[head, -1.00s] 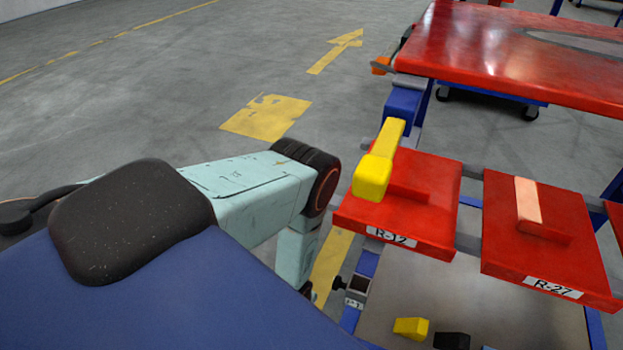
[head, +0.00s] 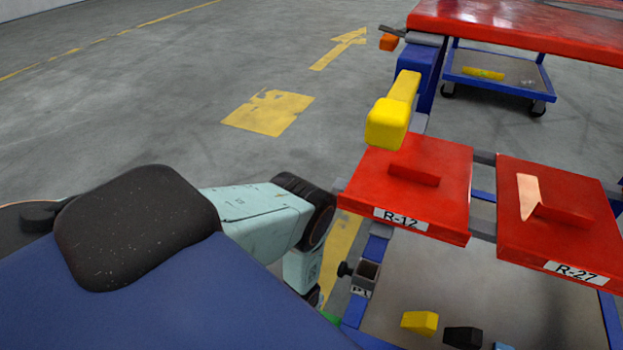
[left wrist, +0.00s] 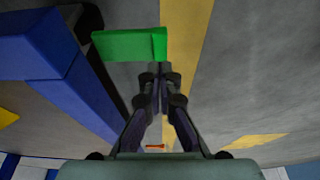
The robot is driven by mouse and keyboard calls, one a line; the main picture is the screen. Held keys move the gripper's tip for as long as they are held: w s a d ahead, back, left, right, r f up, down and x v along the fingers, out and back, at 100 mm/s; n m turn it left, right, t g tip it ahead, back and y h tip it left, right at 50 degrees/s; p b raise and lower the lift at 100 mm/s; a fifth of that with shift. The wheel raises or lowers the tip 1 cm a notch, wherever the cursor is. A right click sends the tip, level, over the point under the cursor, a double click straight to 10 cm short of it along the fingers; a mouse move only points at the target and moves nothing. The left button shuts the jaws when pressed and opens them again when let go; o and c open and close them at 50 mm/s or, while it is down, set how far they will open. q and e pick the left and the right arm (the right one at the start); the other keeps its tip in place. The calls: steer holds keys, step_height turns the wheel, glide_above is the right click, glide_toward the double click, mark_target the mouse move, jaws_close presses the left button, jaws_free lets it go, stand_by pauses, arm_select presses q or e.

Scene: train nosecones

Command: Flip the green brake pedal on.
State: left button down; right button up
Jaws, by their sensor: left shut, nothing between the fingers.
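The green brake pedal (left wrist: 130,45) is a flat green bar at the top of the left wrist view, beside a blue frame. A small green patch (head: 330,317), likely part of the pedal, shows at the bottom of the head view, mostly hidden. My left gripper (left wrist: 157,72) is shut and empty. Its fingertips appear just below the pedal's right end in the wrist view; I cannot tell whether they touch it. In the head view, the gripper is largely hidden behind my own body. My right gripper is not in view.
A blue-framed cart (head: 376,250) stands right of my left arm. It carries red panels marked R-12 (head: 410,200) and R-27 (head: 565,225), and a yellow handle (head: 388,122). Yellow and black knobs (head: 419,322) sit lower. Open floor lies to the left.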

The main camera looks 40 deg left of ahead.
arm_select(q)
steer(key=shift+f+b, duration=0.7)
steer(key=shift+f, duration=0.8)
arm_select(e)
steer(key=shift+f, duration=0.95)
arm_select(q)
steer(key=shift+a+f, duration=0.1)
steer(key=shift+a, duration=0.05)
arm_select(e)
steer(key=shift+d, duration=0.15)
